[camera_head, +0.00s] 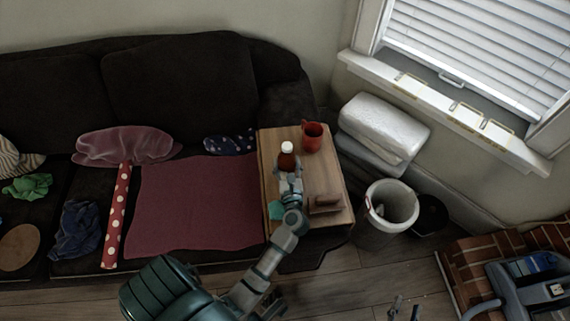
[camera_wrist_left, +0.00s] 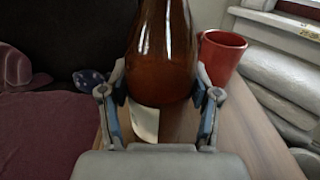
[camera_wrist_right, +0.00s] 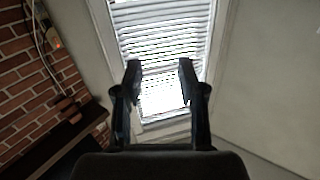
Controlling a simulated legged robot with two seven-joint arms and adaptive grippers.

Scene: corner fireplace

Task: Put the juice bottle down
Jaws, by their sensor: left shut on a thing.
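The juice bottle (camera_head: 287,161) is brown with a white cap and is upright over the wooden side table (camera_head: 335,186). In the left wrist view the brown bottle (camera_wrist_left: 163,50) fills the space between the fingers. My left gripper (camera_head: 288,178) is shut on it from the near side. I cannot tell whether the bottle's base touches the table top. My right gripper (camera_wrist_right: 158,75) is open and empty in the right wrist view, facing the window. In the head view only its fingertips may show at the bottom edge.
A red mug (camera_head: 313,137) stands on the table behind and right of the bottle. A brown block-like item (camera_head: 325,203) lies at the table's near right. The dark sofa (camera_head: 180,77) is left, a bin (camera_head: 392,205) right.

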